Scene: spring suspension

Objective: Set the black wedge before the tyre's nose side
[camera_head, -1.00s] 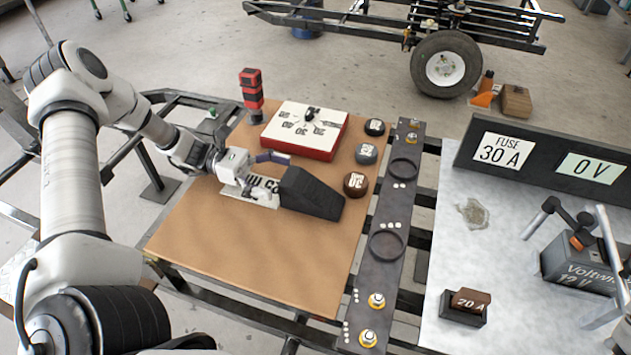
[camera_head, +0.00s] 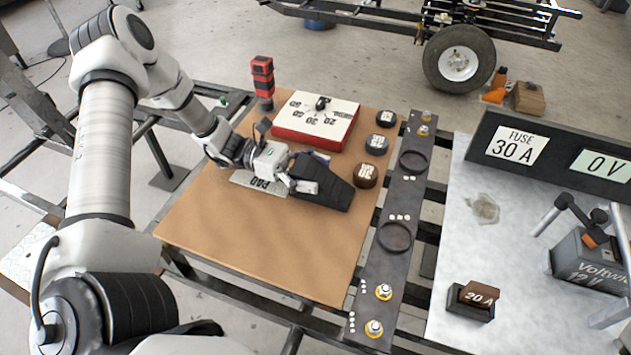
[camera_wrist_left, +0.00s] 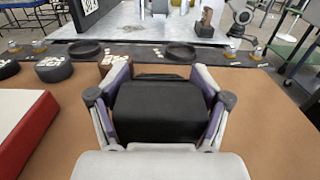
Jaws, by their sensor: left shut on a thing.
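The black wedge (camera_head: 324,187) sits over the brown board, and it also shows in the left wrist view (camera_wrist_left: 160,110). My left gripper (camera_head: 304,176) is shut on the wedge, with one finger on each side of it; its fingers frame it in the left wrist view (camera_wrist_left: 158,105). I cannot tell whether the wedge touches the board. The tyre (camera_head: 458,58) stands on the floor at the back right, under a black frame, well away from the wedge. My right gripper is not seen.
The brown board (camera_head: 270,245) is clear at its front. A red-and-white box (camera_head: 315,118), a red-and-black post (camera_head: 263,80) and dark round pucks (camera_head: 376,144) surround the wedge. An orange chock (camera_head: 494,94) and a wooden block (camera_head: 529,97) stand right of the tyre. A dark rail (camera_head: 372,275) borders the board.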

